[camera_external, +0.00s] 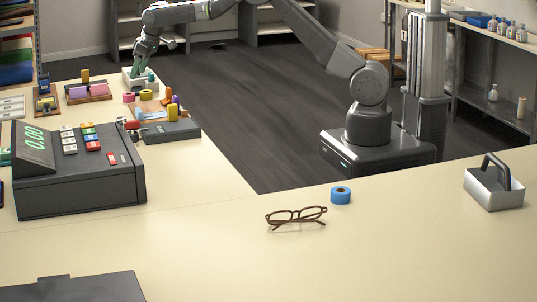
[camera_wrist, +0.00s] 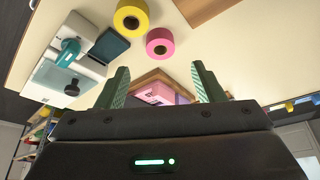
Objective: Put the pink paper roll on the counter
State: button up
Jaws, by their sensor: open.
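The pink paper roll (camera_wrist: 160,41) lies on the pale counter (camera_wrist: 228,45), beyond my fingertips in the wrist view. My gripper (camera_external: 140,74) is over the far end of the left counter, above the low white device. In the wrist view my gripper (camera_wrist: 160,82) is open, its green fingers apart. A wooden tray with a pink item (camera_wrist: 164,92) shows between them, but nothing is visibly held.
A yellow roll (camera_wrist: 130,16) lies beside the pink roll. A white device (camera_wrist: 62,75) with teal and black parts is to their left. A cash register (camera_external: 80,172), glasses (camera_external: 296,216), a blue roll (camera_external: 340,195) and a metal caddy (camera_external: 494,188) stand on the counters. The front middle is clear.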

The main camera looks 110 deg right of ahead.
jog(key=shift+v, duration=1.55)
